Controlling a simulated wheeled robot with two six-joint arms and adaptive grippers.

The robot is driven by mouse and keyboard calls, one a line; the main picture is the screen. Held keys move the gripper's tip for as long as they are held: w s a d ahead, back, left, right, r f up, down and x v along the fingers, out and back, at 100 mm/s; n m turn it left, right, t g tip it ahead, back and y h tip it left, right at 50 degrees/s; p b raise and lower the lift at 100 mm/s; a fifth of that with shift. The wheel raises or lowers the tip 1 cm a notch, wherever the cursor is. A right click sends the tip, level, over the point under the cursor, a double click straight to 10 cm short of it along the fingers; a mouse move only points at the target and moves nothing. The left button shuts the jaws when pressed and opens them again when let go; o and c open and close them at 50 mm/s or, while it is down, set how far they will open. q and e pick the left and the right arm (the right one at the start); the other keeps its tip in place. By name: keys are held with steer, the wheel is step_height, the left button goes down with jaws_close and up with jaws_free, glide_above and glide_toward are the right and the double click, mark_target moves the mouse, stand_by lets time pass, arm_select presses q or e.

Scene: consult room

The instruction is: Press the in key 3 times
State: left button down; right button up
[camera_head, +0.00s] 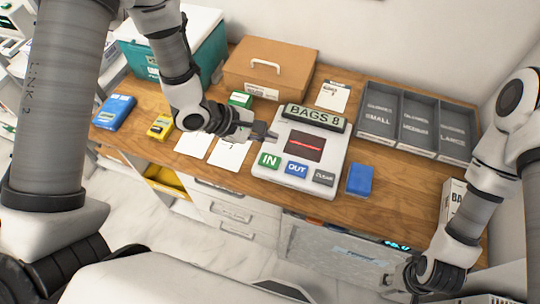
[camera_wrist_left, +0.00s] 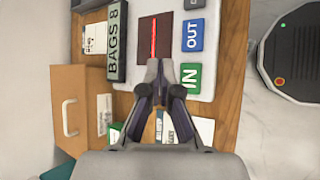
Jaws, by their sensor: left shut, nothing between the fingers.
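The counter device (camera_head: 325,148) is a pale box on the wooden desk with a "BAGS 8" sign and a dark screen with a red line. Its green IN key (camera_head: 269,160) is at the front left, beside the blue OUT key (camera_head: 296,169) and grey CLEAR key (camera_head: 323,177). My left gripper (camera_head: 270,135) is shut and empty over the device's left edge, behind the IN key. In the left wrist view the fingertips (camera_wrist_left: 160,65) are beside the IN key (camera_wrist_left: 190,76), near the screen. My right gripper (camera_head: 402,282) is low at the front right; its fingers are unclear.
A grey tray (camera_head: 415,123) with three compartments stands at the back right. A brown box (camera_head: 269,69) and a teal box (camera_head: 180,50) stand behind. A blue block (camera_head: 359,180) is right of the device. Papers and a yellow item (camera_head: 159,127) lie left.

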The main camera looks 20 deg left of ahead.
arm_select(q)
steer(key=b, duration=0.9)
glide_above(279, 158)
steer(key=s+a, duration=0.2)
steer(key=a, duration=0.1)
steer(key=f, duration=0.7)
steer(key=shift+d, duration=0.2)
steer(key=shift+w+f, duration=0.1)
steer(key=shift+f, duration=0.2)
steer(key=shift+f+b, duration=0.4)
steer(key=shift+f, duration=0.45)
arm_select(e)
step_height(279, 158, down, 10)
steer(key=shift+w, duration=0.4)
arm_select(q)
steer(key=shift+f, duration=0.1)
arm_select(e)
steer(key=shift+a+r, duration=0.1)
steer(key=shift+r, duration=0.05)
arm_select(q)
steer(key=shift+f, duration=0.3)
arm_select(e)
steer(key=shift+r, duration=0.1)
